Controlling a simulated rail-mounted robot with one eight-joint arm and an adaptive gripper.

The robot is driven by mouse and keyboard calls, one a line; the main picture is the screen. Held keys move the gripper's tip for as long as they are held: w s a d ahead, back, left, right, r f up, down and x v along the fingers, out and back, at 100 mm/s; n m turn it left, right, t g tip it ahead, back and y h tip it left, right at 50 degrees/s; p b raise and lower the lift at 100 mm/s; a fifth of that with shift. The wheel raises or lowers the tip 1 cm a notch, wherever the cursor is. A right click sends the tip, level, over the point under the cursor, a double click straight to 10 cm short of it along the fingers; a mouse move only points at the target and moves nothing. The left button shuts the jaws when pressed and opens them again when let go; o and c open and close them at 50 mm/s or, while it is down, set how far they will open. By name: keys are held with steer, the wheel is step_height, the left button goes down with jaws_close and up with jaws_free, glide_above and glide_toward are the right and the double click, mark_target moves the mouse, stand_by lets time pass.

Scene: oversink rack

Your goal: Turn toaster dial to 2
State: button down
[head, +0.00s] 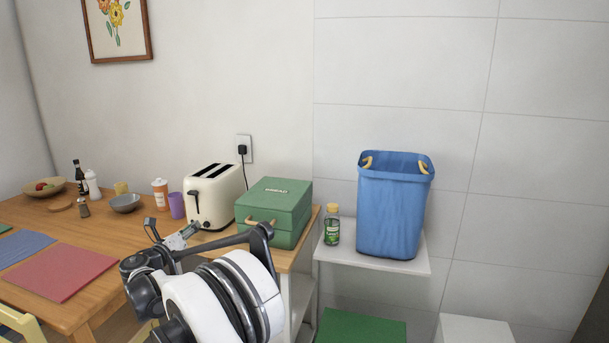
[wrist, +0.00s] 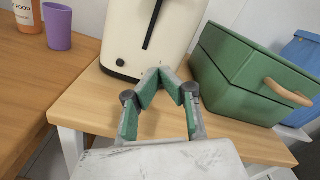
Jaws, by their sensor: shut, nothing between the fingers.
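The cream toaster (head: 213,201) stands on the wooden table with two dark slots on top. In the wrist view the toaster (wrist: 118,35) shows a black vertical slit in its front and a small round black dial (wrist: 121,62) low and left of the slit. No numbers or pointer can be read on the dial. My gripper (wrist: 160,73) is shut and empty, its tips in front of the toaster's lower front, to the right of the dial in the picture. In the head view my gripper (head: 187,233) is in front of the toaster's base, and the dial cannot be made out.
A green bread box (head: 272,210) with a wooden handle stands close to the toaster's right. A purple cup (head: 177,205) and an orange-and-white bottle (head: 160,193) stand to its left. The wooden table's front edge (wrist: 95,127) lies below my gripper.

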mark_target(200, 217)
steer(key=shift+b+x, duration=0.3)
steer(key=shift+x, duration=2)
steer(key=shift+w+a+f+b, duration=0.2)
steer(key=shift+a+f+b, duration=0.4)
steer(key=shift+a+b, duration=0.5)
steer(key=shift+d, duration=0.1)
steer(key=shift+w+r, duration=0.1)
steer(key=shift+r, duration=0.15)
steer(key=shift+b+v, duration=0.5)
steer(key=shift+v, duration=2.6)
steer(key=shift+w, duration=0.1)
